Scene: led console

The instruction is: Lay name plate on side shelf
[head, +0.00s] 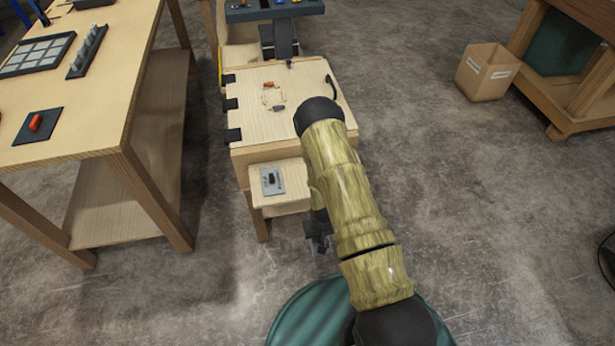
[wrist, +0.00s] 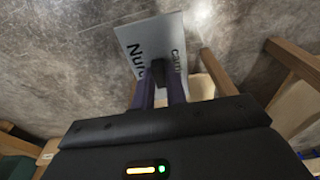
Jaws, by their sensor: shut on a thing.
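The name plate (wrist: 150,35) is a pale grey plate with dark lettering, partly readable, in the wrist view. My gripper (wrist: 161,80) is shut on it, and the two fingers cover part of the lettering. In the head view my gripper (head: 318,232) hangs low, just right of the side shelf, partly behind my arm; the plate cannot be made out clearly there. The side shelf (head: 290,200) is a small pale wooden ledge on the front of the console. A grey pad with a small dark piece (head: 272,181) lies on its left part.
The wooden console (head: 300,100) has black hinges on its left and small parts on top. A workbench (head: 90,130) with trays and a red piece on a dark mat stands left. A cardboard box (head: 487,72) is on the floor at right. Floor around the shelf is clear.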

